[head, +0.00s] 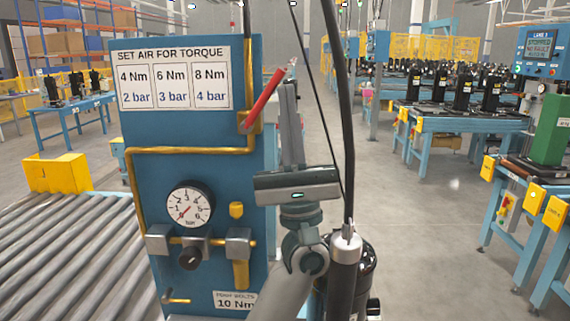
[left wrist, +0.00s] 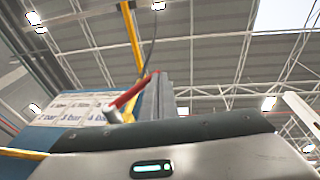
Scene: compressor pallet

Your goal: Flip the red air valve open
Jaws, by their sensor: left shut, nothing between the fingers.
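The red air valve lever (head: 266,96) is on the right edge of the blue panel (head: 200,130). It slants up and to the right from a brass valve body (head: 250,122). My left gripper (head: 289,88) points upward just right of the lever, its fingers shut and empty. The fingertips are close to the lever's upper end; I cannot tell whether they touch. In the left wrist view the red lever (left wrist: 132,93) crosses beside the grey fingers (left wrist: 161,92). My right gripper is not in view.
A tool (head: 345,262) hangs on a black cable right of my left arm. A roller conveyor (head: 70,250) lies at left. Open floor (head: 430,250) is at right.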

